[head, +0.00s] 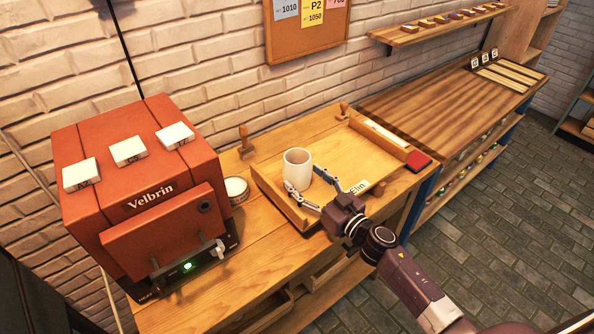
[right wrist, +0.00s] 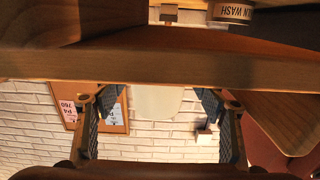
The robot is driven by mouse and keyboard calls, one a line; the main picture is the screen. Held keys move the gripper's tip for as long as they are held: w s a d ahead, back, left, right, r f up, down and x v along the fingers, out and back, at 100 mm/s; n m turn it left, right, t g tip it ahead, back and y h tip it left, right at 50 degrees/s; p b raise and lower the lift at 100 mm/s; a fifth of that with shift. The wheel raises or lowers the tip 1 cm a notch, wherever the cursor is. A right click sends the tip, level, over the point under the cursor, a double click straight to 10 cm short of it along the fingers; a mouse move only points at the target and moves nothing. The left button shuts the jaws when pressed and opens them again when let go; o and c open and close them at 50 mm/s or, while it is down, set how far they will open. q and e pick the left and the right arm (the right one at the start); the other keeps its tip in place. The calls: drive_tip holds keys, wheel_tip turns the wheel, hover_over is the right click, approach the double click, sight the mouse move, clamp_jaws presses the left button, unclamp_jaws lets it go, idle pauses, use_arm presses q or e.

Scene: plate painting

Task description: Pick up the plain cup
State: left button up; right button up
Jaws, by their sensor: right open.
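The plain white cup (head: 297,164) stands upright in a shallow wooden tray (head: 276,203) on the workbench. My right gripper (head: 303,178) is open, its two fingers pointing at the cup from the front right. In the head view the fingertips are close to the cup's lower part, one on each side; I cannot tell if they touch. In the right wrist view the picture is inverted, and the cup (right wrist: 158,101) shows pale between the spread fingers, partly hidden by a wooden bar across the view. My left gripper is not in view.
A red kiln (head: 145,190) marked Velbrin stands left of the tray, with a round white-topped tin (head: 236,188) between them. Wooden stamps (head: 245,142) stand behind the tray. A red pad (head: 418,160) lies at its right. The bench beyond (head: 450,95) is mostly clear.

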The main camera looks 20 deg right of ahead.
drive_tip(key=x, duration=0.4)
drive_tip(key=shift+f, duration=0.1)
drive_tip(key=shift+d, duration=0.1)
drive_tip(key=c, duration=1.2)
